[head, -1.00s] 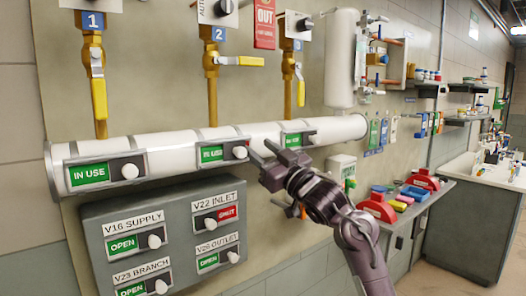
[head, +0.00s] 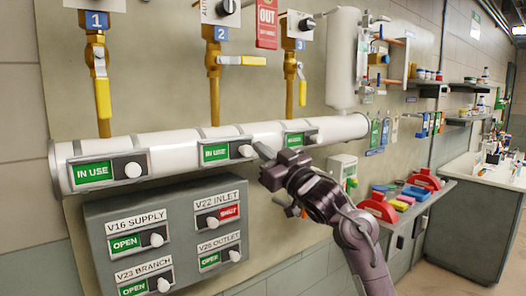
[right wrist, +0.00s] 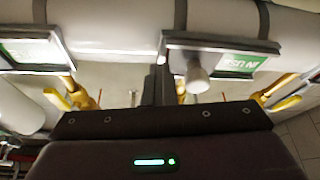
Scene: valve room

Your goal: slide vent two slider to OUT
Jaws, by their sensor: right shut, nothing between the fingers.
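The vent two slider (head: 228,152) is the middle plate on the white pipe, below the valve tagged 2. It shows green IN USE, with its white round knob (head: 246,151) at the right end. My right gripper (head: 262,151) is shut and empty, close to the right of the knob. In the right wrist view, my shut fingers (right wrist: 160,82) stand left of the knob (right wrist: 197,76), with the green IN USE field (right wrist: 238,64) beyond it. I cannot tell whether they touch the knob. My left gripper is not in view.
Similar IN USE sliders sit on the pipe at left (head: 110,172) and right (head: 300,138). A grey box (head: 190,196) with several labelled sliders hangs below. Yellow-handled valves rise above. A shelf with red items (head: 380,208) is to the right of my arm.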

